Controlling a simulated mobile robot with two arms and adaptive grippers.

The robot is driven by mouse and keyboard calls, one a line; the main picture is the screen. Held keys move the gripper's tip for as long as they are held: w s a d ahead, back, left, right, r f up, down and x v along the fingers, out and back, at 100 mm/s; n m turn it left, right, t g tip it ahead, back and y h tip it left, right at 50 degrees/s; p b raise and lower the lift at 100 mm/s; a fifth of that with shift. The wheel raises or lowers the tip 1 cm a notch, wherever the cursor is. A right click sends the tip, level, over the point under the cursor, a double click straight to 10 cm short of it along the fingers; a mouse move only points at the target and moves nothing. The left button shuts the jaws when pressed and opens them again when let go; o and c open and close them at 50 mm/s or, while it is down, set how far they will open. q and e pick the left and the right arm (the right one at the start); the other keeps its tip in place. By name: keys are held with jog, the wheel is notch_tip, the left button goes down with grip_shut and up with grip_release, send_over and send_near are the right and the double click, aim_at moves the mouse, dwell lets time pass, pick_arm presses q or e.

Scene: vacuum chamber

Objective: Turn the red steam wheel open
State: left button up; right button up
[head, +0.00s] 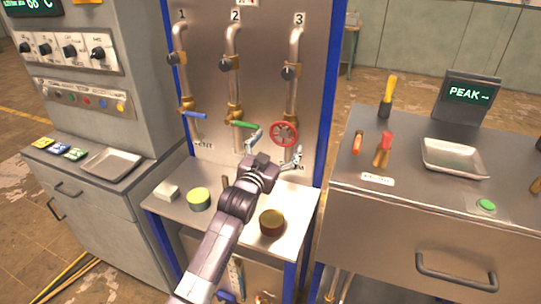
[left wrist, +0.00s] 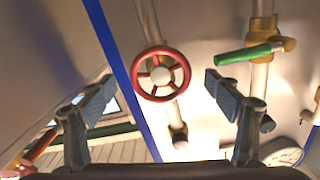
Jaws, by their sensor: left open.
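The red steam wheel (head: 284,134) is on the third pipe of the upright panel, above the word partly covered by my gripper. My left gripper (head: 275,149) is open, its two fingers spread just below and in front of the wheel. In the left wrist view the wheel (left wrist: 161,75) shows whole, with a pale hub and several spokes, framed between the spread fingers (left wrist: 159,84). Nothing is between the fingertips, and I see no contact with the rim. My right gripper is not in view.
A green lever (head: 243,124) sits close left of the wheel, and a blue lever (head: 194,115) further left. A tool bench (head: 345,190) stands to the right.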

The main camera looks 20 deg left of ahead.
pick_arm(q)
jog(key=s, duration=0.7)
jog(key=shift+s, duration=0.25)
jog(key=shift+a+f, duration=0.1)
